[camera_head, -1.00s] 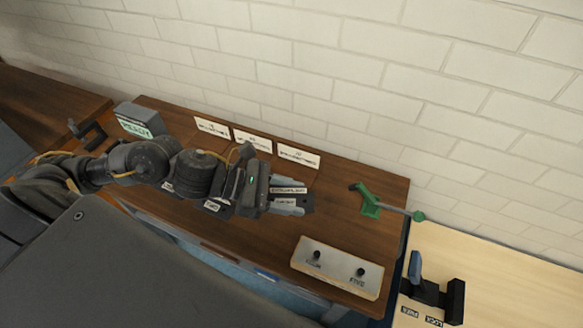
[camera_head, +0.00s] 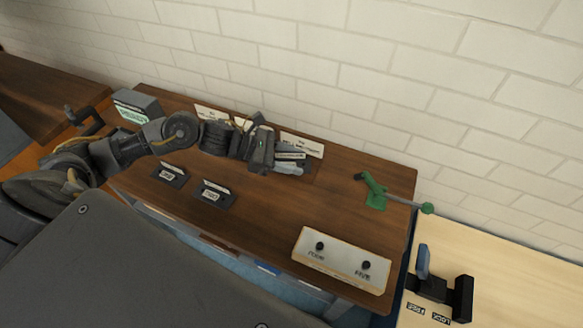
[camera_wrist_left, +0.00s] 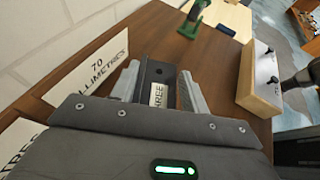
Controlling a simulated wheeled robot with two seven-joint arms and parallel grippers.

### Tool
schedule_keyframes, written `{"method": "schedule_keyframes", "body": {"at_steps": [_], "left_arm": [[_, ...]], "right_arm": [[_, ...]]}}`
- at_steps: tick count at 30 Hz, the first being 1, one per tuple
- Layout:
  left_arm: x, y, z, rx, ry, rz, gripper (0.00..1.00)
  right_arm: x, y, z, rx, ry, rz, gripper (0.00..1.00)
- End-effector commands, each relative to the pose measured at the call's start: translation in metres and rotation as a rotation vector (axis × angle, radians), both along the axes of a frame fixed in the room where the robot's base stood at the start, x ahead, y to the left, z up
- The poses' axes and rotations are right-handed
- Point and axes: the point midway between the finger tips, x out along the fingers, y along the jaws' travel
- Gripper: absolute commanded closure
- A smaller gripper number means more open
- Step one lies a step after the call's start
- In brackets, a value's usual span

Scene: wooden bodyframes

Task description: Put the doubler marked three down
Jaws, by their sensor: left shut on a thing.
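My left gripper (camera_head: 291,163) is at the back of the wooden bench, just in front of the rightmost white card (camera_head: 302,146). It is shut on the doubler marked three, a dark plate with a hole and a white label (camera_wrist_left: 157,95) reading THREE. The plate sits between the two grey fingers (camera_wrist_left: 158,90) in the left wrist view. The fingers hide its sides, and I cannot tell whether it touches the bench. In that view the nearby card (camera_wrist_left: 90,72) reads 70 millimetres.
Two dark labelled pieces (camera_head: 170,175) (camera_head: 213,194) lie on the bench to the left. A pale box with two knobs (camera_head: 341,260) is at the front right. A green lever (camera_head: 375,192) stands at the right end. The middle of the bench top is clear.

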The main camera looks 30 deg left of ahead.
Motion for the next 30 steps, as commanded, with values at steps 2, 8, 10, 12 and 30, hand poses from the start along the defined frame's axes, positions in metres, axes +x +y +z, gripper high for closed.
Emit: {"method": "schedule_keyframes", "body": {"at_steps": [2,8,10,12,30], "left_arm": [[0.002,0.001,-0.002,-0.001,-0.002,0.001,0.87],[0.007,0.004,-0.028,-0.002,0.003,0.002,0.87],[0.007,0.004,-0.037,-0.002,0.002,0.001,0.87],[0.007,0.004,-0.040,-0.003,0.001,0.001,0.87],[0.007,0.004,-0.041,0.000,0.001,0.000,0.33]], "right_arm": [[0.000,-0.004,-0.002,-0.004,0.000,0.001,0.51],[0.001,-0.007,-0.008,-0.010,-0.001,0.001,0.51],[0.002,-0.007,-0.009,-0.009,-0.005,0.001,0.51],[0.005,-0.006,-0.008,-0.008,-0.009,0.001,0.51],[0.003,-0.007,-0.012,-0.010,-0.005,0.001,0.51]]}}
